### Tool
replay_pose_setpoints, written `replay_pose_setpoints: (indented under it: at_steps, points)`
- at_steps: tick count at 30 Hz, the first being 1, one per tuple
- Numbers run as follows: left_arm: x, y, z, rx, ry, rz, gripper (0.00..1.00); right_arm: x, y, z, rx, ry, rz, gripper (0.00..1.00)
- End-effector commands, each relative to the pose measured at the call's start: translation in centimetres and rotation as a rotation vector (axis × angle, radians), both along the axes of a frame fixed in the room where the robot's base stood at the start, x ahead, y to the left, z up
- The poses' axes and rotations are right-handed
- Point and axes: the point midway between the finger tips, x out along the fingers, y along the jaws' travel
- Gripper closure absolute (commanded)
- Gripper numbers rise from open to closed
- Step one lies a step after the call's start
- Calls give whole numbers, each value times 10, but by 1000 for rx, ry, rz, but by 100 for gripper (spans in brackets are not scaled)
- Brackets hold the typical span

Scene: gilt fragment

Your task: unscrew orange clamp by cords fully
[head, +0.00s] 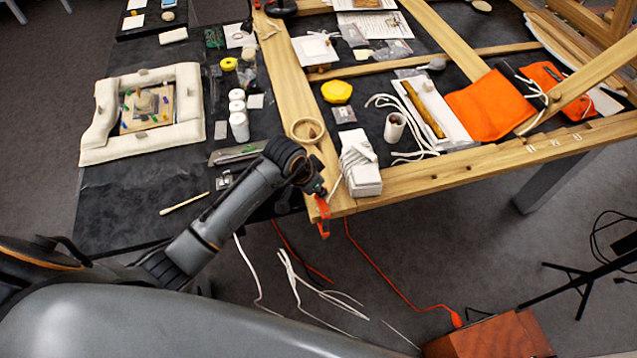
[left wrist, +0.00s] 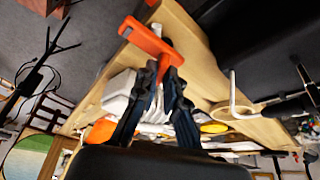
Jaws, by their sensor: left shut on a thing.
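The orange clamp (head: 323,217) is on the front corner of the wooden frame (head: 341,205), near the white cords (head: 352,160). In the left wrist view the clamp (left wrist: 151,40) shows large against the pale wood. My left gripper (head: 318,190) is at the clamp from the left side in the head view. In the left wrist view the dark fingertips (left wrist: 165,76) are shut on the clamp's lower part. The clamp's screw is mostly hidden, so I cannot tell how far it is turned. My right gripper is not in view.
A white block (head: 367,180) lies on the frame just right of the clamp. A wooden ring (head: 307,130) sits behind it. A brush-like stick (head: 184,203) lies at the left. Loose white cords (head: 295,280) and an orange cable (head: 385,275) lie on the floor below.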

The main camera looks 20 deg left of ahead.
Motion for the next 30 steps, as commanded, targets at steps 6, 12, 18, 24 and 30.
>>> replay_pose_setpoints:
  at_steps: [6,12,18,24,30]
  points:
    - [0,0,0,-2,-2,35,100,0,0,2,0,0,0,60]
    - [1,-1,0,-1,-3,38,100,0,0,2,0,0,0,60]
    - [1,-1,0,-1,-4,37,100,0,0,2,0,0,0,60]
    - [1,-1,0,0,-3,36,67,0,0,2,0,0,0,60]
    - [1,0,1,0,-3,36,67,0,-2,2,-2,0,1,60]
